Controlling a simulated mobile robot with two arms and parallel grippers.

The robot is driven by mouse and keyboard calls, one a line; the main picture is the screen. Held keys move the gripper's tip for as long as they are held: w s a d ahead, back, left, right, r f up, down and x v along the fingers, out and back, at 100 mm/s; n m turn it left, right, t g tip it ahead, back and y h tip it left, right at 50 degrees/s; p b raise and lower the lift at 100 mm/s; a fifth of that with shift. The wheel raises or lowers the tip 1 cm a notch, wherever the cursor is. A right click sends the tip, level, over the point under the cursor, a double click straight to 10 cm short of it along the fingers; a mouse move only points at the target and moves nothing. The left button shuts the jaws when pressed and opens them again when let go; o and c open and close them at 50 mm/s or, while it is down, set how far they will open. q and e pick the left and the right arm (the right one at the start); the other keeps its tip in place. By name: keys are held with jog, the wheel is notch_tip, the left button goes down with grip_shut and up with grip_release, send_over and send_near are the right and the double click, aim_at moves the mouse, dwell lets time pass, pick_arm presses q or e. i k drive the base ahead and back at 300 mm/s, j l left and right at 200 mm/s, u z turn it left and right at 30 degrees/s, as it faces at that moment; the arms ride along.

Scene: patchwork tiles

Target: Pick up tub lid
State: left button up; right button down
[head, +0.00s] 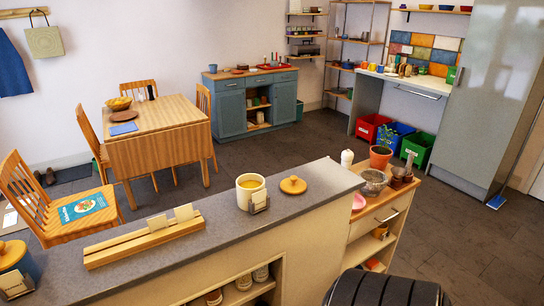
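A round wooden tub lid (293,185) with a small knob lies flat on the grey counter top. A cream open tub (245,196) with yellowish contents stands just left of it, apart from it, with a small card holder (259,203) at its front. A blue tub (22,266) at the far left of the counter has a wooden lid (10,253) on it and is partly cut off by the picture's edge. Neither of my grippers is in view.
A wooden rack with cards (145,243) lies left of the open tub. The counter (325,176) right of the loose lid is bare.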

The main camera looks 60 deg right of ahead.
aim_at(294, 185)
jog(key=z, duration=1.7)
